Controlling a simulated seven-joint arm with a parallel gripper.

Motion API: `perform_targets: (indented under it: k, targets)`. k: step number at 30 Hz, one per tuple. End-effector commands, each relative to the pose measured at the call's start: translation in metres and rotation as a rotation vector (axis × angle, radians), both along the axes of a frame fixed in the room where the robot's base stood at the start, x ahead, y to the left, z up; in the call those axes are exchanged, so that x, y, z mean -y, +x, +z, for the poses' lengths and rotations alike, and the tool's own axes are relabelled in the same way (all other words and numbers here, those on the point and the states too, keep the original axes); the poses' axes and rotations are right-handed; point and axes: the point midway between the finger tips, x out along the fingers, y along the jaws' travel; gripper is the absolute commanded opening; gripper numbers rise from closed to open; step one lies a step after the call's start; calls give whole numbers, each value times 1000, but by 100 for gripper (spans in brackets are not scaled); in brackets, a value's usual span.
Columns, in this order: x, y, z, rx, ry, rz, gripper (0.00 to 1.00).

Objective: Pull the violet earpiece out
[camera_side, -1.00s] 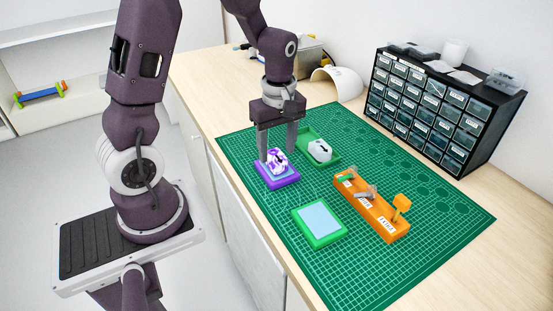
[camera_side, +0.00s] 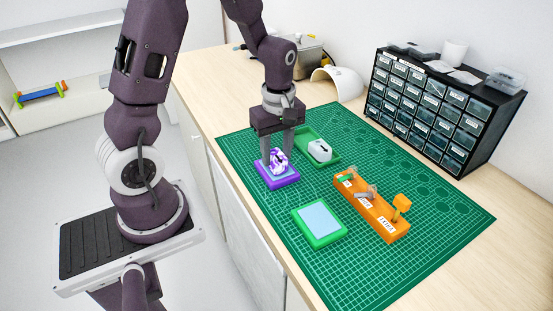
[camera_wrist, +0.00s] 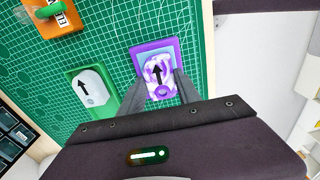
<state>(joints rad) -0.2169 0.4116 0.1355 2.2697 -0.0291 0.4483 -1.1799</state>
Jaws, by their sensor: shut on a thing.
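The violet earpiece (camera_side: 279,159), marbled violet and white, stands on a violet square base (camera_side: 289,181) with a light blue top. In the wrist view the earpiece (camera_wrist: 160,87) shows a black arrow on its upper face, above the violet base (camera_wrist: 141,53). My gripper (camera_side: 277,158) points down over the base, with one finger on each side of the earpiece. It is shut on the earpiece, and the fingers also show in the wrist view (camera_wrist: 160,82). I cannot tell whether the earpiece is clear of the base.
A white earpiece (camera_side: 319,148) with a black arrow lies in a green tray (camera_side: 306,133) close behind. A green base (camera_side: 320,240) with a light blue top and an orange labelled rack (camera_side: 385,222) stand to the right. The cutting mat's front right is clear. A drawer cabinet (camera_side: 440,110) stands behind.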

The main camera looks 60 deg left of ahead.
Motion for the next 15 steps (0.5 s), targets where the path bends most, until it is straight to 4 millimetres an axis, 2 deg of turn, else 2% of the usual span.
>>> perform_targets:
  k: [15]
  targets:
    - [0,1,9,2,1,0,0]
